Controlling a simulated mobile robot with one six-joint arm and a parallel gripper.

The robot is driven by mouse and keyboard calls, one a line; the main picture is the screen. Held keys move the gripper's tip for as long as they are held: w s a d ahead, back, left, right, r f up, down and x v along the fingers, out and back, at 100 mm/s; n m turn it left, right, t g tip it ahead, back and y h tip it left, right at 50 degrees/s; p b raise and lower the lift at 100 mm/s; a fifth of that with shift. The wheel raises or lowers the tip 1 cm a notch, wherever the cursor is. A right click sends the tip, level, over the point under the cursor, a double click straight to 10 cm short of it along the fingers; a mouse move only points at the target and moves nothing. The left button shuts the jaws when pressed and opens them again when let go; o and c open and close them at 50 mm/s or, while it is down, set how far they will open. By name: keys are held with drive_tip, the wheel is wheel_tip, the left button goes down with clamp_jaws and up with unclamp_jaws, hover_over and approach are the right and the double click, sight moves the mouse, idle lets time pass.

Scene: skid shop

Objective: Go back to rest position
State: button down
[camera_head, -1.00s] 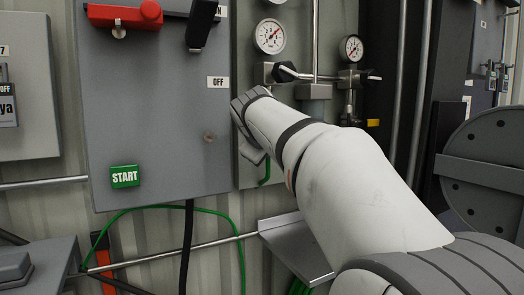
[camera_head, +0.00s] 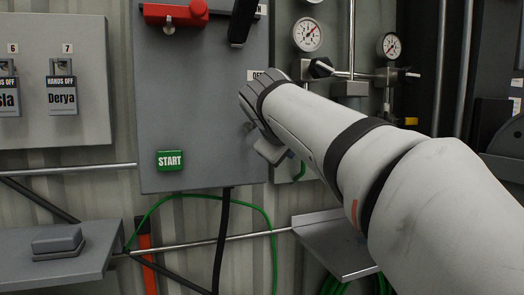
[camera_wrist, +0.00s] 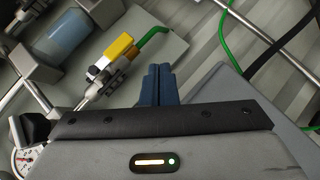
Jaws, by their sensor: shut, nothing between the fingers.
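My gripper shows in the wrist view (camera_wrist: 160,84) with its two dark blue fingers pressed together and nothing between them. In the head view my arm reaches in from the lower right, and its grey wrist end is in front of the right part of the grey control box (camera_head: 205,110). The fingers are hidden behind the wrist there. I cannot tell how far the wrist is from the box. The rest position itself is not marked in either view.
A lock board (camera_head: 55,110) hangs at left. Below are a grey shelf (camera_head: 335,245), a grey bench (camera_head: 95,255) and a green hose (camera_head: 272,235).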

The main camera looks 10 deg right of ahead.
drive_tip(key=s+a+f+m+g+y+p, duration=0.2)
drive_tip(key=s+a+f+g+y+p, duration=0.1)
drive_tip(key=s+f, duration=0.8)
drive_tip(key=s+a+f+m+g+y+p, duration=0.3)
drive_tip(key=s+f, duration=0.8)
drive_tip(key=f, duration=0.9)
drive_tip(key=shift+g+p, duration=0.7)
drive_tip(key=shift+g, duration=0.3)
drive_tip(key=shift+s, duration=0.1)
